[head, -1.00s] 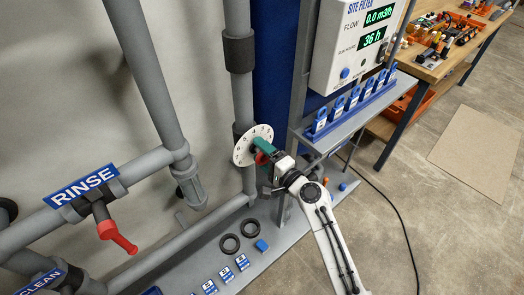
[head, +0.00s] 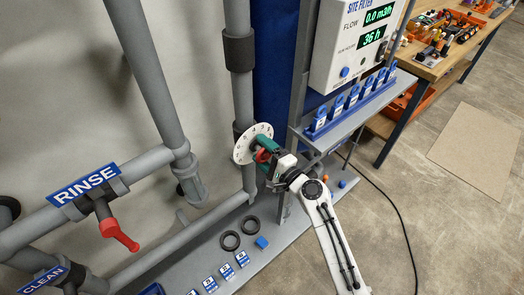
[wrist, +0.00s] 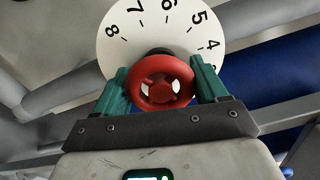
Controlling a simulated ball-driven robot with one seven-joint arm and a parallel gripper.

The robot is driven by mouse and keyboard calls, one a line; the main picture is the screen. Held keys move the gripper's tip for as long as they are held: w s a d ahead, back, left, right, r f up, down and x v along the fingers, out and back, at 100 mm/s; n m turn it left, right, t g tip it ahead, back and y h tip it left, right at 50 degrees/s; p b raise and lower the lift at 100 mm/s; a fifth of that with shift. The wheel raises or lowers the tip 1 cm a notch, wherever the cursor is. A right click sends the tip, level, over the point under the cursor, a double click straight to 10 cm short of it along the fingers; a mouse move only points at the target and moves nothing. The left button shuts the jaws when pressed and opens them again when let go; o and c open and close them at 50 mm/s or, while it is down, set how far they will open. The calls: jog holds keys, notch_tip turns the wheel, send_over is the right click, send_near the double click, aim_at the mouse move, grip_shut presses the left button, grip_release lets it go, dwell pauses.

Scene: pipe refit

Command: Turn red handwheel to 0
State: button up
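The red handwheel (wrist: 160,84) sits in front of a white round dial (wrist: 158,26) with black numbers. In the wrist view the numbers 8, 7, 6, 5 and 4 show; the 0 is hidden. My gripper (wrist: 163,88) has one green finger on each side of the wheel, at or very near its rim; I cannot tell whether both press on it. In the head view my gripper (head: 262,150) is at the dial (head: 245,143), and the red handwheel (head: 262,156) shows partly between the fingers.
A red lever (head: 118,234) hangs under the RINSE sign (head: 86,184) at left. A filter panel (head: 352,45) and a shelf with a row of blue padlock-like items (head: 352,98) stand at right. Two black rings (head: 230,240) lie on the grey base.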

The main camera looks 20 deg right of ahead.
jog(key=o, duration=0.3)
jog(key=shift+a, duration=0.1)
jog(key=b+v, duration=0.1)
jog(key=v, duration=0.9)
jog(key=shift+s, duration=0.4)
jog(key=shift+r, duration=0.1)
